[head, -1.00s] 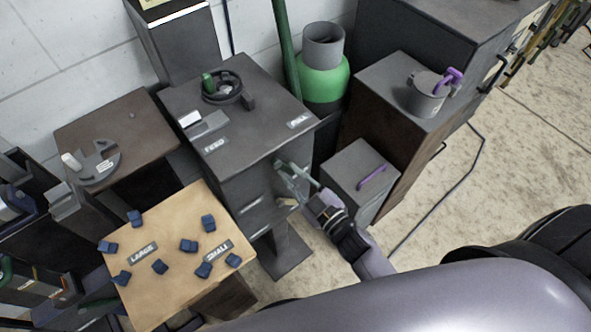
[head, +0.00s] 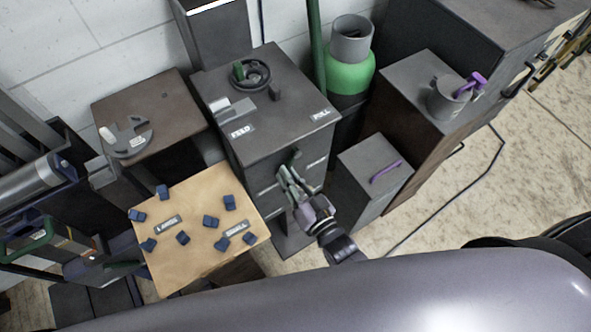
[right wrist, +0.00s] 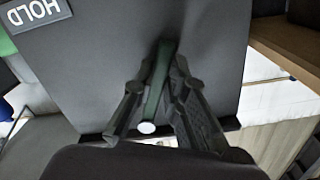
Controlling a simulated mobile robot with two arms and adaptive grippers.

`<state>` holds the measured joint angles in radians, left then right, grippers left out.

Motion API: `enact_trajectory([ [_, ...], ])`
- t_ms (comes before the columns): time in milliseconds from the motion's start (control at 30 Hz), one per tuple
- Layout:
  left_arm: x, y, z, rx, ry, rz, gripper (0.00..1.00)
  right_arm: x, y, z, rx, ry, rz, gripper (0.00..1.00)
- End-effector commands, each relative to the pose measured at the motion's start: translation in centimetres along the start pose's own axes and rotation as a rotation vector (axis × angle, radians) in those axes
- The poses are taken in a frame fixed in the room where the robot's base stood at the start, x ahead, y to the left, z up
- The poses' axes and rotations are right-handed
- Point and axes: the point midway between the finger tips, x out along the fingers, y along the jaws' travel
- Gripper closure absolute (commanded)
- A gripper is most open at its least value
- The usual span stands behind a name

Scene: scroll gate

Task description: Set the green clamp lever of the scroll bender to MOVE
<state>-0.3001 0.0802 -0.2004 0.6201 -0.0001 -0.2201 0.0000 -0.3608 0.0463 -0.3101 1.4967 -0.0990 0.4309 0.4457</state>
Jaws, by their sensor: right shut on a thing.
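The scroll bender (head: 262,128) is a dark stand with a round scroll former on top. Its green clamp lever (head: 296,155) is on the front face, partly hidden by my right gripper (head: 287,176). In the right wrist view, the right gripper (right wrist: 162,68) has one finger on each side of the green lever (right wrist: 156,85) and is shut on it. The lever has a white round end. A HOLD label (right wrist: 36,12) shows upside down at the upper left there. No MOVE label is readable. My left gripper is not in view.
A wooden table (head: 155,268) with several blue blocks stands at the left front. A grey box with a purple handle (head: 386,171) stands close to the right of the gripper. A green cylinder (head: 350,72) is behind it. Open floor lies at the right.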

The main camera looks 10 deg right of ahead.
Motion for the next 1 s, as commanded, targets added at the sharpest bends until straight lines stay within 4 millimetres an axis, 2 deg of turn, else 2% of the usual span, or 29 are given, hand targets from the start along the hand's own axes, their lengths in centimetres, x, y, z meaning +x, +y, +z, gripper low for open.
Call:
enact_trajectory([
  [400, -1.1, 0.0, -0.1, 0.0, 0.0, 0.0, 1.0, 0.0, -1.3, -0.1, 0.18, -0.002, 0.0, 1.0],
  [933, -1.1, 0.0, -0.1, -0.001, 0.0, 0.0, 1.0, 0.0, -1.5, -0.1, 0.209, -0.001, 0.0, 1.0],
  [967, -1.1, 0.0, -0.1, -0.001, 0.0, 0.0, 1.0, 0.0, -1.5, -0.1, 0.209, -0.001, 0.0, 0.86],
  [1000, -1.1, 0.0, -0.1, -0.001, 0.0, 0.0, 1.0, 0.0, -1.5, -0.1, 0.209, -0.001, 0.0, 0.84],
])
